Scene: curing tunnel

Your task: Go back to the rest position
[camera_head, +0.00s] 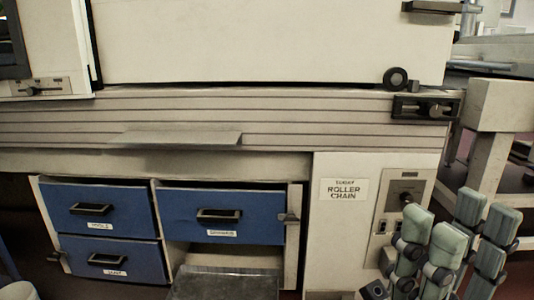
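My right gripper (458,228) shows at the lower right, with pale green padded fingers and dark joints pointing up. Its finger pads stand apart, and I see nothing held between them. It is in front of the cabinet's right side and touches nothing that I can make out. My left gripper is not in view.
A large cream machine (270,40) fills the back above a ribbed band. Below are blue drawers (222,230) with black handles, an open bay, a metal tray (226,284) and a "ROLLER CHAIN" panel (343,225). A pale frame (488,135) stands at right.

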